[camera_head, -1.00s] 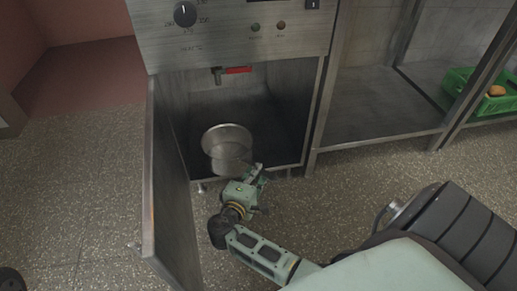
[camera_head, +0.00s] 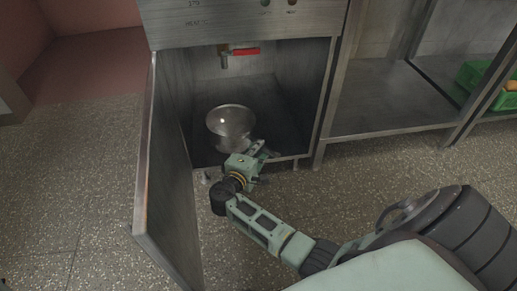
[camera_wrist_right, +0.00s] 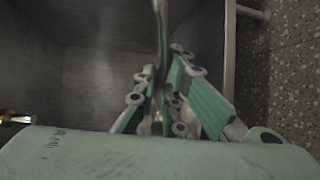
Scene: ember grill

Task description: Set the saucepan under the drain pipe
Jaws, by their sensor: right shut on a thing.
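The saucepan (camera_head: 231,124), a round metal pan, is inside the front part of the open cabinet, below and in front of the drain pipe (camera_head: 224,61). The pipe hangs from the cabinet top beside a red lever (camera_head: 246,51). My right gripper (camera_head: 259,151) is at the cabinet's front opening, shut on the saucepan's handle. In the right wrist view its green-padded fingers (camera_wrist_right: 163,100) close on a thin metal strip (camera_wrist_right: 160,25). I cannot tell whether the pan touches the cabinet floor. My left gripper is not in view.
The cabinet door (camera_head: 160,170) stands open on the left of the opening. A steel shelf unit (camera_head: 385,100) is on the right, with a green crate (camera_head: 480,82) farther right. The speckled floor (camera_head: 70,190) is clear at the left.

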